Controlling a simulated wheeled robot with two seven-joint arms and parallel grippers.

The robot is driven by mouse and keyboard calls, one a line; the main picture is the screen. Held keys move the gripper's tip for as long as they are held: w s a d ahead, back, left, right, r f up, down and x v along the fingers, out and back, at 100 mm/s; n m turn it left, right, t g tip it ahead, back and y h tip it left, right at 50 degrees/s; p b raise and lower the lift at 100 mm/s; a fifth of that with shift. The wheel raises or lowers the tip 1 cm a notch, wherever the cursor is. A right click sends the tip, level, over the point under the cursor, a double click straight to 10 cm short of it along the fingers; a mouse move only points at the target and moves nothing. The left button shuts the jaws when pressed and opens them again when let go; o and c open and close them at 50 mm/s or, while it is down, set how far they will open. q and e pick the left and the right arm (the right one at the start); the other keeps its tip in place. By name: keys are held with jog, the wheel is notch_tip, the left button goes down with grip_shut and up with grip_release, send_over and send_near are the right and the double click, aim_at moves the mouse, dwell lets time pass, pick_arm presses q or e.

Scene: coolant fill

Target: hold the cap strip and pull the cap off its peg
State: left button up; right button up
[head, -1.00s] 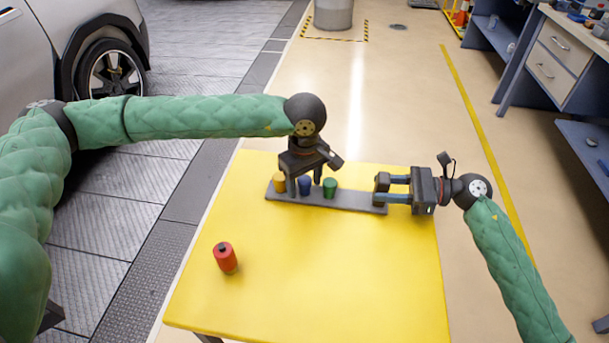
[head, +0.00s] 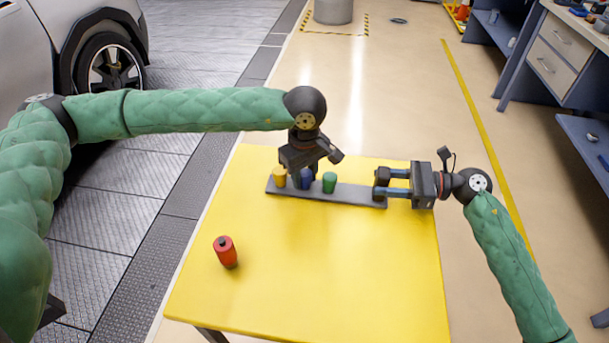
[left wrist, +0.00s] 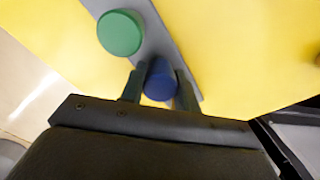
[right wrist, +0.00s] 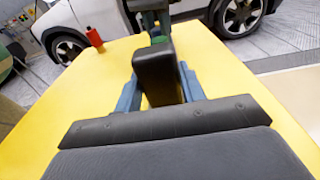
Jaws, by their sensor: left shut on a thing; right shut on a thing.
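The dark grey cap strip (head: 345,194) lies on the yellow table with a yellow cap (head: 280,177), a blue cap (head: 305,180) and a green cap (head: 329,182) in a row. My left gripper (head: 304,178) points down and is shut on the blue cap. In the left wrist view the fingers press both sides of the blue cap (left wrist: 160,82), beside the green cap (left wrist: 120,33). The peg is hidden. My right gripper (head: 382,184) is shut on the strip's right end; the dark end block (right wrist: 156,75) sits between its fingers in the right wrist view.
A red bottle (head: 226,252) with a dark top stands alone at the table's front left. The front and middle of the yellow table (head: 320,270) are clear. A car stands at the left and a workbench (head: 565,65) at the back right.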

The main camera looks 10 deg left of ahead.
aim_at(305, 172)
pick_arm(q)
jog(key=shift+r, duration=0.3)
dwell(0.4)
jog(key=shift+r, duration=2.35)
jog(key=shift+r, duration=0.2)
jog(key=shift+r, duration=1.8)
pick_arm(e)
jog(key=o, duration=1)
jog(key=shift+c, duration=0.2)
